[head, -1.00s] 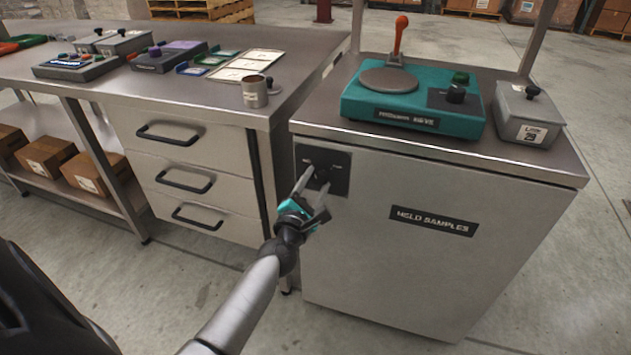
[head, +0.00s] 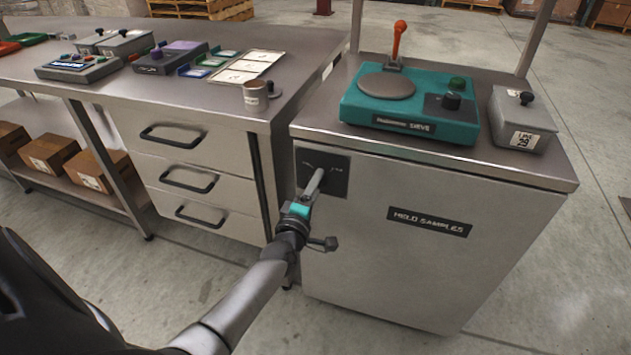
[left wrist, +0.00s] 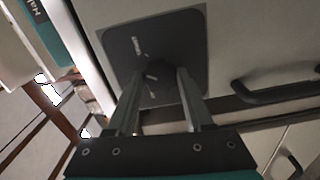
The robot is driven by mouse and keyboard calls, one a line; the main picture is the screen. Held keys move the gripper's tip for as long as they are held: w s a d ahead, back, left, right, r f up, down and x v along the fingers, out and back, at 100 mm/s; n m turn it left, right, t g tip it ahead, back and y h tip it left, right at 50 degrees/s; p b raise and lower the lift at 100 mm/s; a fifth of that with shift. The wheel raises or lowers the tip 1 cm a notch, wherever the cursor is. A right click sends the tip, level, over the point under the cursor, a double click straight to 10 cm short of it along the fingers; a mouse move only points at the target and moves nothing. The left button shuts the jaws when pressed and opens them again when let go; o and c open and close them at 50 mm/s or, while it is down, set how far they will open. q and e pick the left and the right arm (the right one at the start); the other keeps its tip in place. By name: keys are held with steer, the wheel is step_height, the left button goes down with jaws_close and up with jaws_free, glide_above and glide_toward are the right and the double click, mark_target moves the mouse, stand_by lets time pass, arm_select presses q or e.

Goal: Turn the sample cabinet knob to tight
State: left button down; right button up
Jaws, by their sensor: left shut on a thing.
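The sample cabinet (head: 400,270) is a grey metal cabinet labelled "HELD SAMPLES" on its front. Its black knob plate (head: 338,178) sits at the upper left of the front. My left gripper (head: 318,178) reaches the plate, and its fingers are shut on the knob. In the left wrist view the dark knob (left wrist: 158,74) shows between the fingertips of the gripper (left wrist: 157,85), in front of the dark plate (left wrist: 190,32) with small pale marks. The fingers hide most of the knob in the head view. The right gripper is not in view.
To the left is a steel bench (head: 215,105) with drawers, a metal cup (head: 256,97) and several small devices. Clear floor lies in front.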

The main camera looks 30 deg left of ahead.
arm_select(q)
steer(key=shift+m+p, duration=1.1)
steer(key=shift+m, duration=1.7)
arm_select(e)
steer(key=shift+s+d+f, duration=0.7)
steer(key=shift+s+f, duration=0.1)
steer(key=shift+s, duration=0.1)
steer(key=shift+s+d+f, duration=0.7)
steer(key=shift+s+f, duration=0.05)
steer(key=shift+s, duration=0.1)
arm_select(q)
steer(key=shift+c, duration=1.4)
jaws_free()
steer(key=shift+s, duration=0.15)
steer(key=p+v, duration=0.4)
steer(key=v, duration=1.1)
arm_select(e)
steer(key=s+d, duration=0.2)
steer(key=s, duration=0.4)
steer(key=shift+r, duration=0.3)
